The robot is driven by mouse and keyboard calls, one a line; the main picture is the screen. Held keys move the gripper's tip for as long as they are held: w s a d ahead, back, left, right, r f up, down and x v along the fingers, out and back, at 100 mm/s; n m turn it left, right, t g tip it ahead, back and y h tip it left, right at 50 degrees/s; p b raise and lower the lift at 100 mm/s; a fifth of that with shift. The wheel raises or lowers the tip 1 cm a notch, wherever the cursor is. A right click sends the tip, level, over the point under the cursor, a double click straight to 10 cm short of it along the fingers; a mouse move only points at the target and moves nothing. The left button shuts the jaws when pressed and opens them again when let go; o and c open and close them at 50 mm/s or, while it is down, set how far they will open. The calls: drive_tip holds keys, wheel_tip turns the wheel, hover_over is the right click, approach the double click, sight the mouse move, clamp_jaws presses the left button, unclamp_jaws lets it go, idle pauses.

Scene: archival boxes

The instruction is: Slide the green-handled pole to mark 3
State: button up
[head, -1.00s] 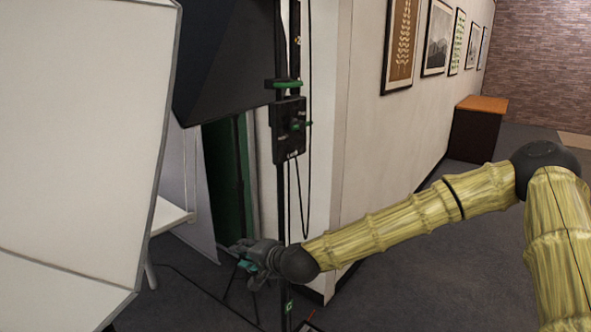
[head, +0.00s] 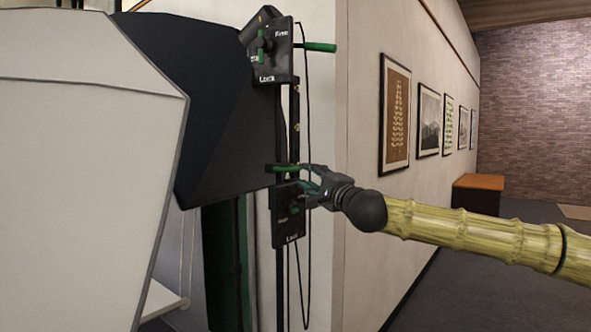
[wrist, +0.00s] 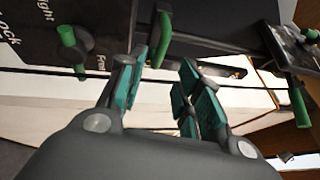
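The black pole (head: 280,270) stands upright beside the dark softbox in the head view. A short green handle (head: 284,168) sticks out across it; what looks like the same handle is in the wrist view (wrist: 162,35), just beyond the fingertips. My gripper (head: 306,184) is beside the handle, on its right, just above a black lock box (head: 283,222). In the wrist view my gripper (wrist: 163,65) has its teal-padded fingers apart, with nothing between the pads. I cannot tell whether a finger touches the handle. Mark 3 cannot be made out.
A second lock box (head: 268,68) with a green lever sits higher, and another green bar (head: 318,47) sticks out right of it. The dark softbox (head: 225,110) and a white panel (head: 80,200) fill the left. A loose cable hangs beside the pole. The right-hand floor is open.

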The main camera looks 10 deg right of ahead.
sight(297, 169)
drive_tip(key=p+x, duration=0.2)
drive_tip(key=x, duration=0.6)
drive_tip(key=shift+w+a, duration=0.15)
drive_tip(key=shift+w, duration=0.15)
drive_tip(key=shift+c, duration=0.3)
clamp_jaws()
drive_tip(key=shift+r, duration=0.1)
